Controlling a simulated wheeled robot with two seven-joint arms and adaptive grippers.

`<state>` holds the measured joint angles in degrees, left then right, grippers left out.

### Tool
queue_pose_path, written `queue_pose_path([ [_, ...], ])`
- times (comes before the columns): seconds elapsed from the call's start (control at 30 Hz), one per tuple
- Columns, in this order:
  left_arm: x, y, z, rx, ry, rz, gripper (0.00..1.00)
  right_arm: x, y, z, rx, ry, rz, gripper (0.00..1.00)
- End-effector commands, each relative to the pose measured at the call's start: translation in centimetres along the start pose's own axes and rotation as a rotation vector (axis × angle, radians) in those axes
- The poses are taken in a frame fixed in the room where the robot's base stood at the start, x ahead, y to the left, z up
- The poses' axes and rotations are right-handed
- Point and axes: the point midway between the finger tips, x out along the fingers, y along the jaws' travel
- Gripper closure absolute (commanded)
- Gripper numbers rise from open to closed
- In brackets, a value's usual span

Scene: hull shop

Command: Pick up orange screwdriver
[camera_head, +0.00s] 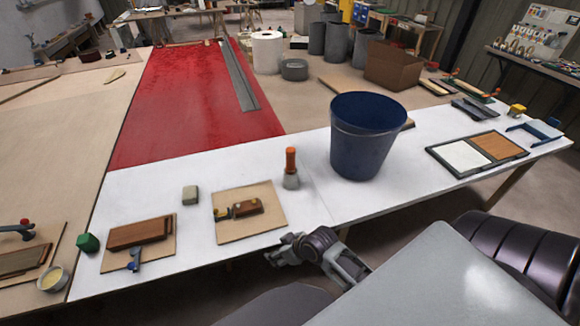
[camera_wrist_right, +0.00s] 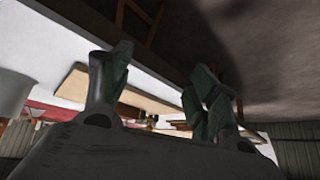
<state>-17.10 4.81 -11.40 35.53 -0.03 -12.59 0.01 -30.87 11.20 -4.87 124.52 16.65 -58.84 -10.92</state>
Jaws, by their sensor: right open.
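An orange-handled object (camera_head: 291,160), which looks like the orange screwdriver, stands upright on the white table. Its lower part is a grey piece (camera_head: 291,181); I cannot tell whether that is a holder or part of it. My right gripper (camera_head: 281,251) is at the table's front edge, below and nearer than the orange handle, and apart from it. In the right wrist view the gripper (camera_wrist_right: 160,95) has its fingers spread with nothing held between them. I cannot make out the screwdriver in that view. My left gripper is not in view.
A dark blue bucket (camera_head: 364,150) stands right of the orange handle. A tan board (camera_head: 240,228) with a wooden block and tools lies to its left. A small grey-green block (camera_head: 190,195) sits beyond that board. The white table (camera_head: 310,210) is bare around the grey piece.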

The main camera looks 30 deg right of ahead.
Motion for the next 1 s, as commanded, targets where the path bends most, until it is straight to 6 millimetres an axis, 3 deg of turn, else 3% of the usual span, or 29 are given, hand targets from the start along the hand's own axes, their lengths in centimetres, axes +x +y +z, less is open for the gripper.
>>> queue_pose_path([
  [0.37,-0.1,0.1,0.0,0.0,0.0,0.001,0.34,0.2,0.7,-2.5,-0.025,0.145,-0.033,0.4],
  [0.57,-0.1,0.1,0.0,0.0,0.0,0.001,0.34,-0.2,1.8,-4.9,-0.035,0.289,-0.044,0.4],
  [1.0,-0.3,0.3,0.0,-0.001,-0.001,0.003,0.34,-2.9,7.3,-10.0,-0.005,0.621,0.036,0.4],
])
